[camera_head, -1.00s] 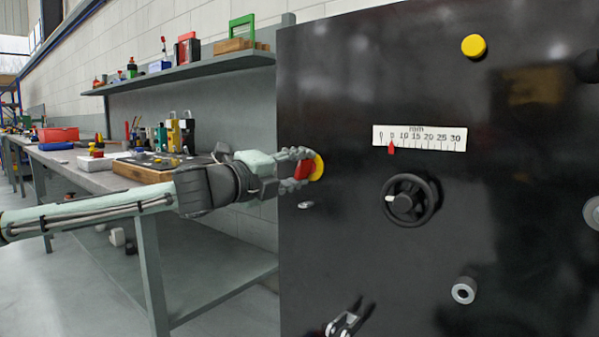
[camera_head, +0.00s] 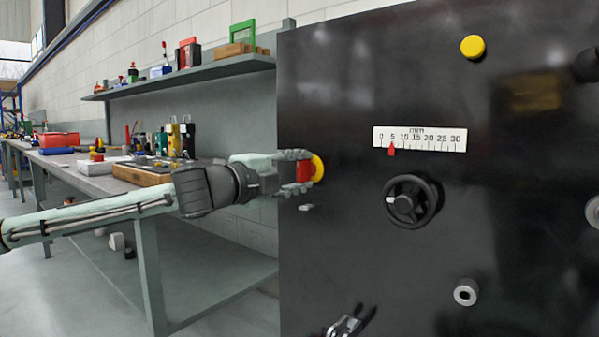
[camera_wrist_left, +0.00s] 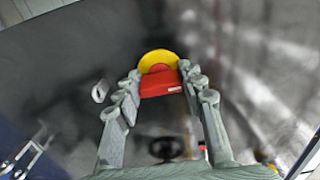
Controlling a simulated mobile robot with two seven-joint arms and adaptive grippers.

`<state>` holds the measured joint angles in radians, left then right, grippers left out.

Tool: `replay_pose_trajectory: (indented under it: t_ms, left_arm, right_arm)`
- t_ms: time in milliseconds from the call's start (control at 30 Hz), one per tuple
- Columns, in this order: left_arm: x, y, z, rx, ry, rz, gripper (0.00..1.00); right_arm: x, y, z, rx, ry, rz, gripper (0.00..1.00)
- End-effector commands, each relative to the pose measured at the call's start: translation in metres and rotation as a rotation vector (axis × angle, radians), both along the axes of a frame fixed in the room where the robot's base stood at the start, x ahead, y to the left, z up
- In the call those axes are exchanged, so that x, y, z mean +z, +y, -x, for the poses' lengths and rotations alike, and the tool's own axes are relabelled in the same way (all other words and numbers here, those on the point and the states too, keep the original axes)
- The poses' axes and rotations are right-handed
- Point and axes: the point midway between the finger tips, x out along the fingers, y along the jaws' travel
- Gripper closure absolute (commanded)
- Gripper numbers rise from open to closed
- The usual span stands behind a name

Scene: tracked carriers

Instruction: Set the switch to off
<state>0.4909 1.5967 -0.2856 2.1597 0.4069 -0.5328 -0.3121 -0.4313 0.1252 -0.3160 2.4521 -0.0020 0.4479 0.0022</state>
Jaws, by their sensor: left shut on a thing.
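The switch is a red handle (camera_head: 303,172) on a yellow round plate (camera_head: 318,168), at the left edge of the black panel (camera_head: 360,250). My left gripper (camera_head: 299,170) is shut on the red handle, with its fingers on either side of it. In the left wrist view the red handle (camera_wrist_left: 162,85) lies between the fingertips, with the yellow plate (camera_wrist_left: 158,60) behind it. The fingers partly hide the handle in the head view. No off marking is readable.
The panel also carries a handwheel (camera_head: 411,202), a mm scale (camera_head: 420,139) with a red pointer, a yellow button (camera_head: 473,47) and a small metal part (camera_head: 306,207) just below the switch. A workbench (camera_head: 95,182) stands at the left.

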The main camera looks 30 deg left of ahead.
Motion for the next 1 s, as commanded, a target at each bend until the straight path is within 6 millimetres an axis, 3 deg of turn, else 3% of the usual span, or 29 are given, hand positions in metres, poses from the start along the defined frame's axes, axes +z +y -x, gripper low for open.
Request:
replay_pose_trajectory:
  t_ms: [100,133,267,667,1000]
  left_arm:
    - [0.0,0.0,0.0,0.001,0.0,-0.001,0.9]
    - [0.0,0.0,0.0,0.001,0.0,-0.001,0.57]
    - [0.0,0.0,0.0,0.001,0.0,-0.002,0.41]
    - [0.0,0.001,0.002,0.002,0.0,-0.006,0.4]
    - [0.003,0.002,0.031,0.001,-0.004,-0.011,0.4]
  right_arm:
    - [0.0,0.0,0.0,0.0,0.0,0.0,0.6]
    - [0.0,0.0,0.0,0.0,0.001,0.0,0.6]
    - [0.0,0.0,0.0,0.0,0.002,0.001,0.6]
    - [0.0,0.0,0.0,0.0,0.004,-0.004,0.6]
    - [0.0,0.0,0.0,0.0,0.003,-0.001,0.6]
